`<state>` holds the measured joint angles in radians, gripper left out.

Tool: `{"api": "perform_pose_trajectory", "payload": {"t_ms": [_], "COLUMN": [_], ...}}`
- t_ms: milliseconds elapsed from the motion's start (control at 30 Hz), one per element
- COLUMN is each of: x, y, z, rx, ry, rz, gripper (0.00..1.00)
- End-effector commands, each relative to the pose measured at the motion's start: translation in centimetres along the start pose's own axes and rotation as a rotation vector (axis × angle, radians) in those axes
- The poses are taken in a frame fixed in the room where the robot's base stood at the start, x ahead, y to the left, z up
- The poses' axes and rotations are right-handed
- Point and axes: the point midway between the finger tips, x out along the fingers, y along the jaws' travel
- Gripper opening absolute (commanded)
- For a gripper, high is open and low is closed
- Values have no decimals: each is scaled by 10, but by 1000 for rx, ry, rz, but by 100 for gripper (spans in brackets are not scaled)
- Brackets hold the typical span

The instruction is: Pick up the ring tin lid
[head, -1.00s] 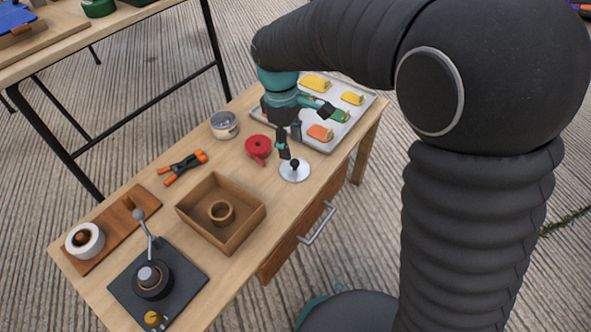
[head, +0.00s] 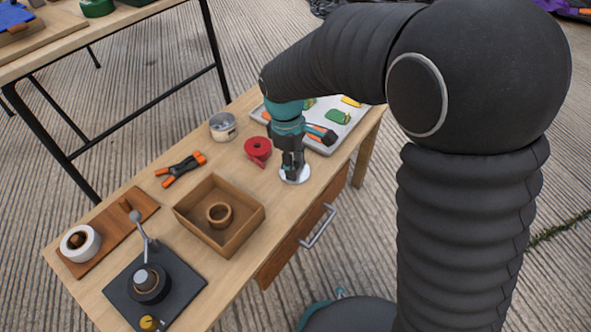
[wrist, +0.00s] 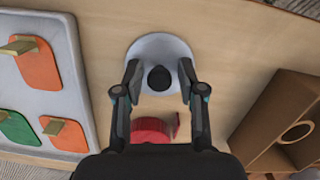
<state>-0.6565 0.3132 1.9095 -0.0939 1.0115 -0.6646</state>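The ring tin lid is a pale round disc with a dark knob. In the head view the lid (head: 287,178) lies on the wooden table near its front edge, partly hidden by my gripper. My gripper (head: 292,168) is over the lid, pointing down. In the wrist view my gripper (wrist: 159,79) is open, with one finger on each side of the knob and a gap on both sides.
A red ring-shaped thing (head: 258,149) lies close behind the lid. A grey tray (head: 352,128) with coloured pieces is at the right end. A wooden box (head: 247,232) stands to the left. A round tin (head: 222,126) and orange-handled clamp (head: 180,169) are farther back.

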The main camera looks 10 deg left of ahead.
Motion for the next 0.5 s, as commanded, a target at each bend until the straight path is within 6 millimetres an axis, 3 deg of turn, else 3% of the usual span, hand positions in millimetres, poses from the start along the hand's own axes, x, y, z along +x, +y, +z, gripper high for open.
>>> {"api": "perform_pose_trajectory", "payload": {"t_ms": [33,100,500], "x": [0,0,0], "y": [0,0,-1], "z": [0,0,0], "rx": [0,0,-1], "ry": [-1,-1,-2], "rz": [-1,-1,-2], "gripper": [18,5,4]}}
